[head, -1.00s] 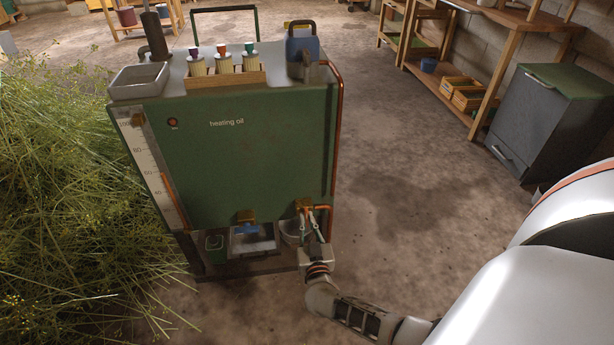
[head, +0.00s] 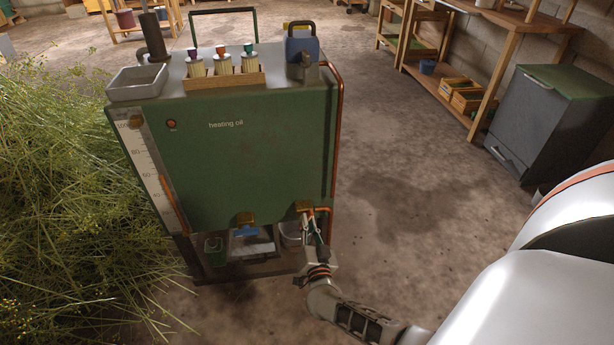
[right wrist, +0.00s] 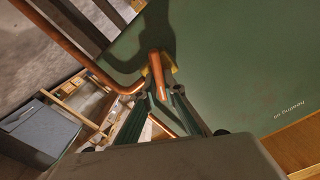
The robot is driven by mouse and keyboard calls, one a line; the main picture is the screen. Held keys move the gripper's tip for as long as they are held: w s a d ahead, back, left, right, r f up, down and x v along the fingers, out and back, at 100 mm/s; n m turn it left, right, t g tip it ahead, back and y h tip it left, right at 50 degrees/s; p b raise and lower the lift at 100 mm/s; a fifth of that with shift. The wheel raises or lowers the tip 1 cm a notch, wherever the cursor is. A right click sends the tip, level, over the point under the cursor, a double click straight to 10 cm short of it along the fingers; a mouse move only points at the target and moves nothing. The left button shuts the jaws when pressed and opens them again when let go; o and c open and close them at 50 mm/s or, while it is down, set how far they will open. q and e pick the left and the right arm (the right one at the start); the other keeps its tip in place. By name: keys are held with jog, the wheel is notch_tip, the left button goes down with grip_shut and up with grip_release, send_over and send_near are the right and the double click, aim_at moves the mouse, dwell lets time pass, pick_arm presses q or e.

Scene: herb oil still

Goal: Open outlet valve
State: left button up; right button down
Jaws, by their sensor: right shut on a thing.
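A green still tank (head: 245,150) marked "heating oil" stands upright in the head view. Low on its front right is a brass valve fitting (head: 304,206) joined to a copper pipe; it also shows in the right wrist view (right wrist: 170,69). My right gripper (head: 311,222) is at this fitting, its fingers shut on a copper-coloured stem (right wrist: 157,74) that sticks out from it. The fingers hide part of the stem, so I cannot tell how far it is turned. A second brass fitting with a blue handle (head: 246,230) sits to the left. My left gripper is out of view.
Below the tank are a grey tray (head: 252,247), a pale bucket (head: 291,236) and a green container (head: 214,250). Cut herbs (head: 75,200) crowd the left side. The floor right of the tank is clear up to a grey cabinet (head: 545,125).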

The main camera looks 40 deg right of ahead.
pick_arm(q)
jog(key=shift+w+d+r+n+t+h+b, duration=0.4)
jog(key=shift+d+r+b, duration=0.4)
jog(key=shift+b, duration=0.4)
pick_arm(e)
jog(key=m, duration=0.8)
jog(key=d+m, duration=0.1)
jog(key=m, duration=0.3)
jog(key=shift+w+m, duration=0.1)
jog(key=shift+m, duration=0.3)
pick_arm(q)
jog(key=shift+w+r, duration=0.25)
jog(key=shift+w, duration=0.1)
pick_arm(e)
jog(key=shift+r, duration=0.1)
jog(key=c, duration=2.2)
grip_release()
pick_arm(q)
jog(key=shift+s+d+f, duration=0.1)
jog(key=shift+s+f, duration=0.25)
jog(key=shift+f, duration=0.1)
pick_arm(e)
jog(key=shift+o, duration=0.3)
jog(key=shift+a+f, duration=0.1)
jog(key=shift+f, duration=0.1)
